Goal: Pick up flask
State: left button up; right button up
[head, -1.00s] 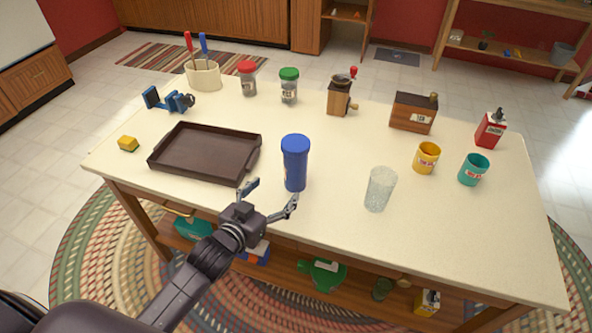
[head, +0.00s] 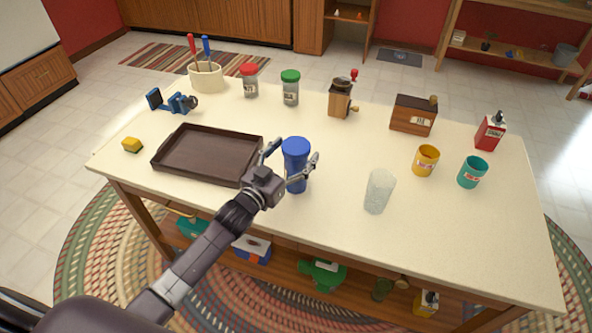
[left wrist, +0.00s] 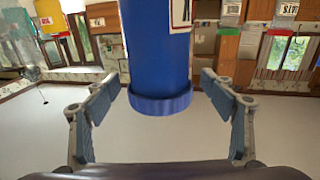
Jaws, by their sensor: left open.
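The blue flask (head: 296,149) stands upright near the front edge of the table, just right of the dark tray. My left gripper (head: 289,163) is open, with one finger on each side of the flask in the head view. In the left wrist view the flask (left wrist: 157,50) appears upside down between the two open fingers (left wrist: 160,112), with visible gaps on both sides. The gripper's fingers hide part of the flask's lower body in the head view. My right gripper is not in view.
The dark tray (head: 167,165) lies left of the flask. A clear glass (head: 378,192) stands to the right, with yellow (head: 425,160) and teal (head: 472,172) mugs beyond. Jars, a grinder (head: 341,98) and a wooden box (head: 413,115) stand behind. The tabletop between flask and glass is clear.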

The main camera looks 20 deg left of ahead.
pick_arm(q)
jog(key=shift+w+d, duration=0.15)
jog(key=shift+w, duration=0.2)
jog(key=shift+c, duration=0.4)
grip_shut()
jog(key=shift+r, duration=0.15)
